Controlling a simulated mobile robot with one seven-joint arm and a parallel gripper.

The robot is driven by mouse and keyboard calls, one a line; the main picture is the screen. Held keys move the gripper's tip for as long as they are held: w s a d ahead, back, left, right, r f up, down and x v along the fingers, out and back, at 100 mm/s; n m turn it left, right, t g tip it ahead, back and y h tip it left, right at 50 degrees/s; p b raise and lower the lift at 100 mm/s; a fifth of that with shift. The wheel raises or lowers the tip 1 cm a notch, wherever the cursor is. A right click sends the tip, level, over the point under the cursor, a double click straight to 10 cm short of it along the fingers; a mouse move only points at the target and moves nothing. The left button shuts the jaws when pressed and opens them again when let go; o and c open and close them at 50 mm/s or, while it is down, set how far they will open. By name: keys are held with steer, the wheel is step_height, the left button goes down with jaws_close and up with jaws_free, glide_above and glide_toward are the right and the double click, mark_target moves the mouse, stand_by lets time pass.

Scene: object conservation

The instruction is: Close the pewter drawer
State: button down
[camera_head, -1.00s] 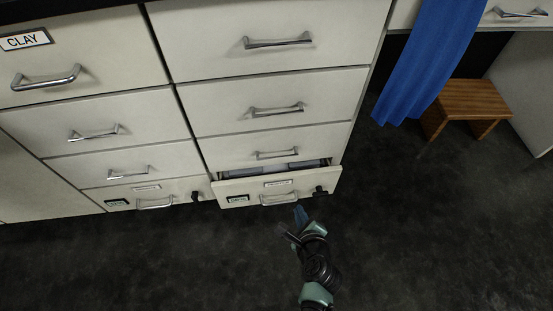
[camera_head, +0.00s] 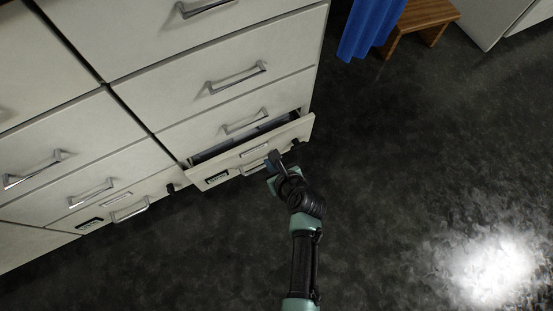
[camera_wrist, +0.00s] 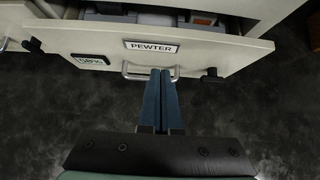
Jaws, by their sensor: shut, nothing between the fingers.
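The pewter drawer (camera_head: 225,169) is the bottom drawer of the right column of the cabinet, and it stands partly open. In the wrist view its cream front (camera_wrist: 215,52) carries a PEWTER label, a dark tag reading about 50%, a metal bar handle (camera_wrist: 136,74) and a black knob. Several grey items lie inside it. My gripper (camera_head: 272,160) is at the drawer front, by the handle. In the wrist view its blue fingers (camera_wrist: 160,72) are together and empty, with their tips at the handle's right part. I cannot tell whether they touch the front.
Closed drawers (camera_head: 235,78) with bar handles rise above it, and another low drawer (camera_head: 127,204) stands to the left. A blue cloth (camera_head: 368,28) and a wooden stool (camera_head: 425,18) are at the upper right. The dark floor (camera_head: 400,170) is clear to the right.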

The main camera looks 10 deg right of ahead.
mark_target(258, 144)
steer(key=shift+w+a+f+b, duration=0.25)
steer(key=shift+w+b, duration=0.15)
steer(key=shift+w, duration=0.4)
steer(key=shift+w+a+f+b, duration=0.1)
steer(key=shift+w+a+b, duration=0.25)
steer(key=shift+w, duration=0.5)
steer(key=shift+w+a+f+b, duration=0.2)
steer(key=shift+w+b, duration=0.2)
steer(key=shift+w, duration=0.4)
steer(key=shift+w+a+r, duration=0.1)
steer(key=shift+w, duration=0.25)
steer(key=w, duration=0.2)
steer(key=w+a+p, duration=0.1)
steer(key=shift+w+a, duration=0.1)
steer(key=shift+w, duration=0.3)
steer(key=shift+w+a+r, duration=0.1)
steer(key=shift+w, duration=0.1)
